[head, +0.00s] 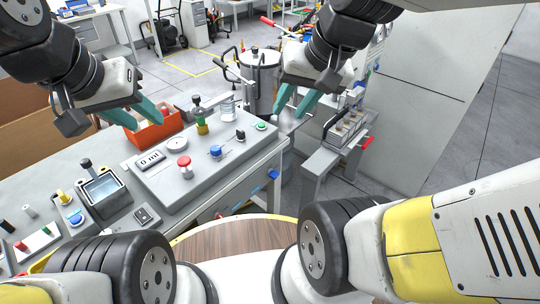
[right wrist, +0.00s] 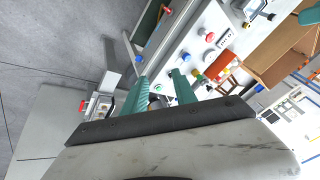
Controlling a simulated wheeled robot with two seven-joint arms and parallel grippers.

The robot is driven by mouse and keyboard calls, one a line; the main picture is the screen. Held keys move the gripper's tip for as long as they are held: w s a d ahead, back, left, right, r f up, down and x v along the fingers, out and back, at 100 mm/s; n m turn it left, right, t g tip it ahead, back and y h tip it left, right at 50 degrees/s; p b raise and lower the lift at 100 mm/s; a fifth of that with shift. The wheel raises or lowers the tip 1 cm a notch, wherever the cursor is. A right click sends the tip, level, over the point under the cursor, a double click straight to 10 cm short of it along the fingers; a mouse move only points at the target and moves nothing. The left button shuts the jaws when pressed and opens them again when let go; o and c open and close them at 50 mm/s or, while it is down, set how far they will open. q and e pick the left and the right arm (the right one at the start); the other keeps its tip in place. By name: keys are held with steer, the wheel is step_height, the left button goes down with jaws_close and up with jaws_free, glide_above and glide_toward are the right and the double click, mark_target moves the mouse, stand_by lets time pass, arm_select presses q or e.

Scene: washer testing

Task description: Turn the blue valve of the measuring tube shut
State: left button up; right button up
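A blue round knob (head: 216,152) sits on top of the grey test panel, and it also shows in the right wrist view (right wrist: 185,57). Another blue part (head: 274,174) sticks out of the bench's side below the panel, and it also shows in the right wrist view (right wrist: 138,59). I cannot tell which is the tube's valve or how it is turned; the measuring tube is not clearly seen. My right gripper (head: 288,113) is open and empty, above and beyond the panel's right end; its fingers also show in the right wrist view (right wrist: 158,76). My left gripper (head: 148,121) is open above the orange bin.
The panel carries a red button (head: 184,161), a green button (head: 261,126) and a "0 ml" display (head: 150,161). An orange bin (head: 155,131) stands behind it. A metal pot (head: 262,80) and a rack with a red handle (head: 367,142) stand near my right gripper.

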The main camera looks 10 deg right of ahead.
steer(key=w+f+m+g+y, duration=0.2)
steer(key=w+f+m+y, duration=0.4)
steer(key=f+m, duration=0.4)
steer(key=w+f+m+g+y, duration=0.2)
steer(key=w+f+m+y, duration=0.2)
steer(key=w+f+m, duration=0.55)
steer(key=m+t+h, duration=0.2)
steer(key=m+t, duration=1.2)
steer(key=m, duration=1.2)
glide_toward(275, 175)
steer(key=x, duration=0.9)
steer(key=shift+d+f+n, duration=0.25)
steer(key=shift+d+f, duration=0.05)
steer(key=shift+f, duration=0.05)
jaws_close()
